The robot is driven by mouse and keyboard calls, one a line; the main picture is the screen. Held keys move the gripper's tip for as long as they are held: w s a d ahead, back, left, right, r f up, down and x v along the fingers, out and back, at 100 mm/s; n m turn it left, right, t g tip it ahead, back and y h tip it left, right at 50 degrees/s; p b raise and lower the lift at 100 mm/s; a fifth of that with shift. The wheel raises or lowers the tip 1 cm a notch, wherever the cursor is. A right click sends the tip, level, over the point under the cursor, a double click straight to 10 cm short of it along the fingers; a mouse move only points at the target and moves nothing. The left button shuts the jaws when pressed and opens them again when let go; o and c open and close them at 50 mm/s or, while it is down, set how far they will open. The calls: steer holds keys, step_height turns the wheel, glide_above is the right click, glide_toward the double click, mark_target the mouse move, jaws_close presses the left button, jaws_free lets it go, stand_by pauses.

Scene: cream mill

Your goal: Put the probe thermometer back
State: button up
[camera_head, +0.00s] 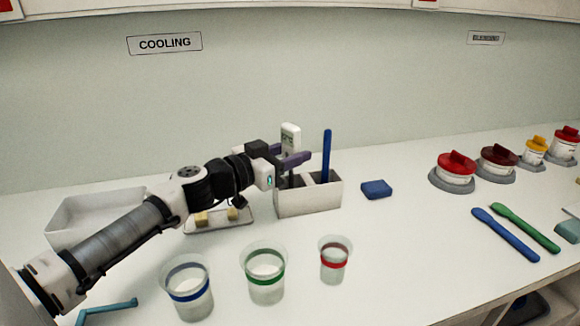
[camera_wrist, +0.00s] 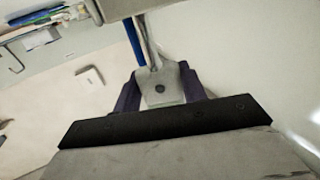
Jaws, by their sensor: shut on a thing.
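The probe thermometer (camera_head: 290,137) is white with a small display and stands upright above the left part of a white holder box (camera_head: 308,199). My gripper (camera_head: 296,160) is shut on it with purple fingers. In the wrist view the thermometer's pale body (camera_wrist: 160,88) sits between the fingers, with its thin probe running away from my gripper. In the head view the fingers and box wall hide the probe's lower end, so I cannot tell how deep it sits in the box.
A blue-handled tool (camera_head: 326,156) stands in the box's right part. A blue block (camera_head: 376,189) lies to the right. Several clear cups (camera_head: 188,296) stand in front. A small tray (camera_head: 219,222) is below my arm. Lidded jars (camera_head: 456,170) and spatulas (camera_head: 505,232) are further right.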

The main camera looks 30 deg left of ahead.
steer(key=shift+f, duration=0.15)
steer(key=shift+f, duration=0.1)
steer(key=o, duration=1.1)
